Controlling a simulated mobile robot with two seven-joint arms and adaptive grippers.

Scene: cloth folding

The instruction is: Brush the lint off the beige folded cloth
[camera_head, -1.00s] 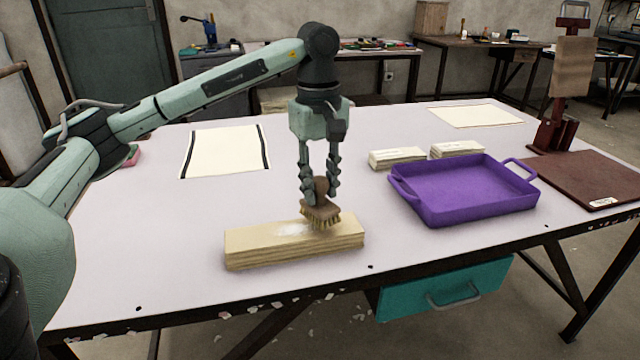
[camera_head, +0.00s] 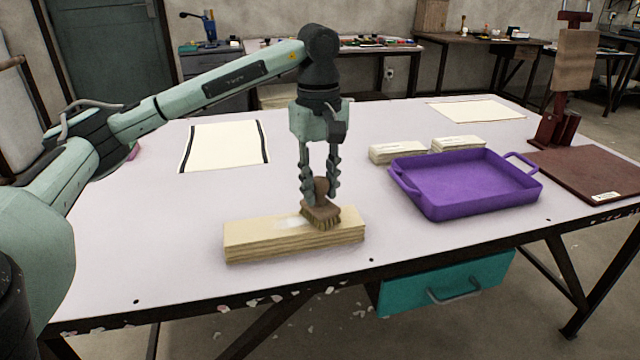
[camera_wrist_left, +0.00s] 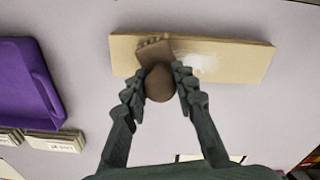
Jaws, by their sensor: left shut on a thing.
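The beige folded cloth (camera_head: 265,241) lies flat near the front edge of the table. It also shows in the left wrist view (camera_wrist_left: 240,62). A whitish patch of lint (camera_head: 288,222) lies on its top, left of the brush in the head view; it shows in the left wrist view as a pale smear (camera_wrist_left: 207,64). My left gripper (camera_head: 320,190) is shut on the round knob of a brown brush (camera_head: 321,211), which shows in the left wrist view too (camera_wrist_left: 159,80). The brush is over the cloth's right half, bristles down, seemingly touching it. My right gripper is not in view.
A purple tray (camera_head: 465,205) stands to the right, with two small folded stacks (camera_head: 397,152) behind it. A striped cloth (camera_head: 224,146) lies at the back left. A dark brown board (camera_head: 590,178) is at the far right. The table left of the beige cloth is clear.

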